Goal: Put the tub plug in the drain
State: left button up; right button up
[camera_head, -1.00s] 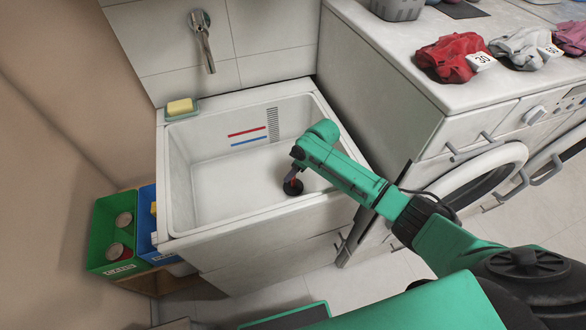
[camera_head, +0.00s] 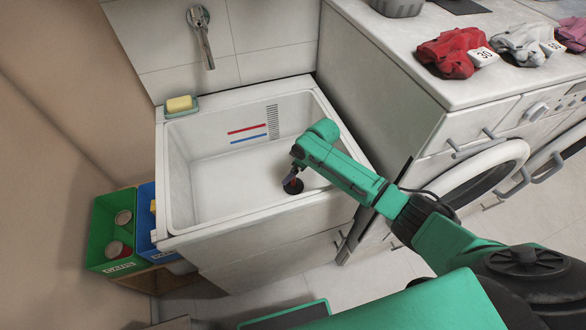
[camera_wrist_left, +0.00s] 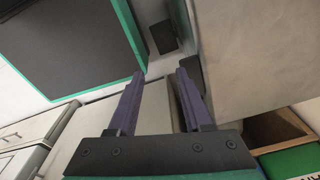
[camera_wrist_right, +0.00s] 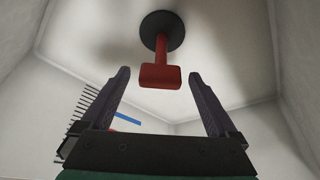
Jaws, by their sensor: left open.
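The tub plug (camera_head: 293,187) is a black disc with a red handle on the floor of the white tub (camera_head: 226,212). In the right wrist view the plug (camera_wrist_right: 160,76) has its handle pointing towards my right gripper (camera_wrist_right: 160,72). That gripper is open, with the handle's end between its fingertips and a gap on each side. In the head view my right gripper (camera_head: 291,172) is just above the plug. The drain is not visible; I cannot tell whether the disc covers it. My left gripper (camera_wrist_left: 160,73) is open and empty, outside the head view.
Yellow soap (camera_head: 179,104) lies in a dish on the tub's back left corner. A wall tap (camera_head: 202,36) hangs behind the tub. A green bin (camera_head: 100,225) and a blue bin (camera_head: 146,222) stand left. A washing machine (camera_head: 470,185) with laundry on top stands right.

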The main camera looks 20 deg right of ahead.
jog(key=v, duration=1.4)
jog(key=shift+s+r, duration=0.2)
jog(key=shift+r, duration=0.15)
